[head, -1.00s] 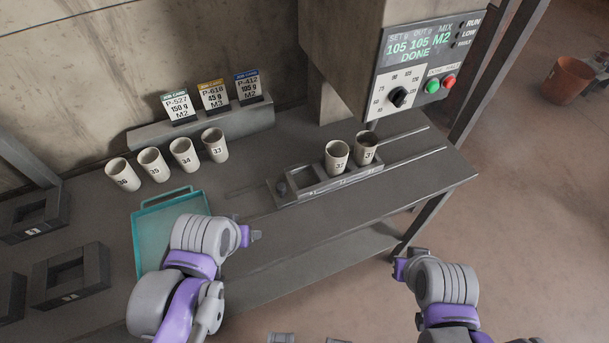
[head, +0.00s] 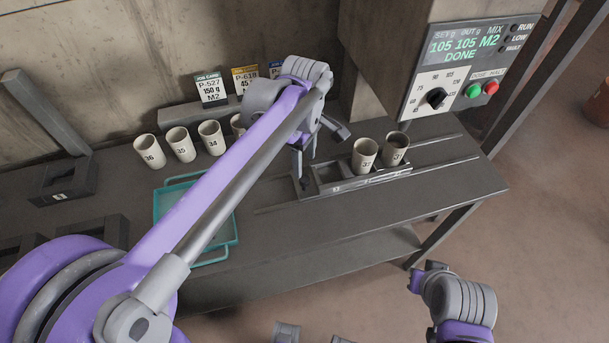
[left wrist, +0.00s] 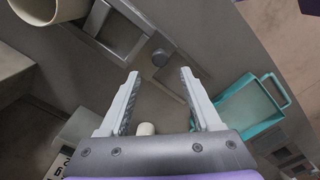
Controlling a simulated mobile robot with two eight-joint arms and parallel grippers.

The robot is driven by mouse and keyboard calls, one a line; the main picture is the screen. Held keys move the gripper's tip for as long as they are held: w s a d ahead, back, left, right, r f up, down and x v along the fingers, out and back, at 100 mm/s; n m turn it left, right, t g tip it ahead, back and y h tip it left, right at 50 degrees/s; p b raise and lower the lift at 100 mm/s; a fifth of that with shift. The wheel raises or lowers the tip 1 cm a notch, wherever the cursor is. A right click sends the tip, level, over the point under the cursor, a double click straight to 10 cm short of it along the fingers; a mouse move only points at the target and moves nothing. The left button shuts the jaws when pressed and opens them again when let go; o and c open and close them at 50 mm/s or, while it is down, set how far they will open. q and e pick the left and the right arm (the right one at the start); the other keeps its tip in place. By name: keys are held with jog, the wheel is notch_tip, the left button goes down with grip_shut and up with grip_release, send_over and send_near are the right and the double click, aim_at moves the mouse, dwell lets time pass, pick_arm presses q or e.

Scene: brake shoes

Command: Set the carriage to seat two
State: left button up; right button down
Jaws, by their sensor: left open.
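The carriage (head: 330,173) sits on two rails on the bench. Two cups (head: 365,155) (head: 396,149) stand in it towards its right, and its left opening looks empty. Its numbers are too small to read surely. My left gripper (head: 322,156) is over the carriage's left end, open and empty.
Cups 36 (head: 149,151), 35 (head: 180,144) and 34 (head: 210,137) stand left; another is partly behind my arm. A teal tray (head: 232,232) lies in front. The dispenser (head: 465,62) reads 105, 105, M2, DONE. Job cards (head: 211,89) stand behind.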

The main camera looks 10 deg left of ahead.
aim_at(304, 178)
pick_arm(q)
notch_tip(304, 178, down, 7)
jog(key=shift+f, duration=0.1)
dwell(0.3)
grip_shut()
dwell(1.3)
